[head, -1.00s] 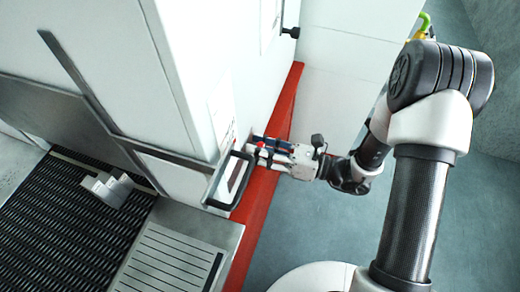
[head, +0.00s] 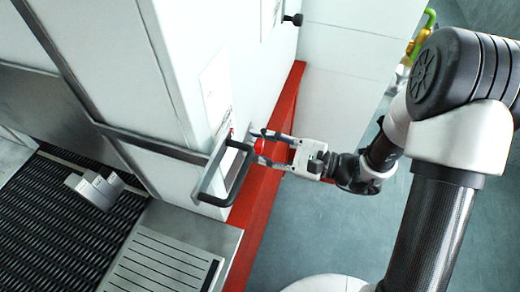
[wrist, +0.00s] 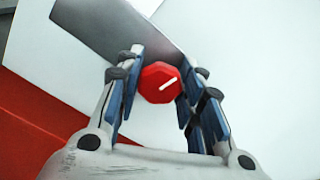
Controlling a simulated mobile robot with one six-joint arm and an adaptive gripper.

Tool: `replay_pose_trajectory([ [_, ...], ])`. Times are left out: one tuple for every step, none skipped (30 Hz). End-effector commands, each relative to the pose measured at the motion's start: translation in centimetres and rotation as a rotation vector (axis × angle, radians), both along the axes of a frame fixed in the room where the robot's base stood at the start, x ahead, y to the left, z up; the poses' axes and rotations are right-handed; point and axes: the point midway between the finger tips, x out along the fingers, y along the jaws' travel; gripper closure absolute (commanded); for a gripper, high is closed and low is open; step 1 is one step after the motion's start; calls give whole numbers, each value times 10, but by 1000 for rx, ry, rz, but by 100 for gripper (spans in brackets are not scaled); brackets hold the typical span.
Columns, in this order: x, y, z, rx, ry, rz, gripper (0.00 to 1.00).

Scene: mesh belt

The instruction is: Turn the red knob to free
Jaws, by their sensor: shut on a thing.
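The red knob (head: 260,146) sticks out from the white machine's side panel. In the wrist view the red knob (wrist: 156,80) has a white pointer mark slanting toward the upper right. My gripper (head: 264,147) reaches it from the right, with one finger on each side of the knob. In the wrist view my gripper (wrist: 162,74) has its blue-padded fingers on both sides of the knob and is shut on it. The exact pad contact is partly hidden, and no position labels can be read.
A dark bar handle (head: 224,178) stands out from the machine close to my fingers. A red base beam (head: 258,200) runs below. A black mesh belt (head: 60,225) carries a grey metal block (head: 95,190). A black knob (head: 293,19) is higher up. Open floor lies right.

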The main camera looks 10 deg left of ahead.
Motion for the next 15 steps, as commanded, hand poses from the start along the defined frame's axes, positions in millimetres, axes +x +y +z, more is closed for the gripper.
replay_pose_trajectory([
  [0, 0, -3, -4, -32, 0, 89],
  [0, 0, -3, -5, -48, 0, 89],
  [0, 0, -3, -7, -70, 0, 89],
  [0, 0, -3, -8, -84, 0, 89],
  [0, 0, -2, -9, -98, 0, 89],
  [0, 0, -2, -10, -115, 0, 89],
  [0, 0, -2, -11, -126, 0, 89],
  [0, 0, -2, -12, -136, 0, 89],
  [-1, 0, -2, -13, -148, 0, 89],
  [0, 0, -2, -14, -155, 0, 89],
  [-1, 0, -2, -14, -161, 0, 89],
  [-1, 0, -1, -15, -169, 0, 89],
  [-1, 0, -1, -15, -174, 0, 89],
  [-1, 0, -1, -15, -178, 0, 89],
  [-1, 0, -1, -16, -182, 0, 89],
])
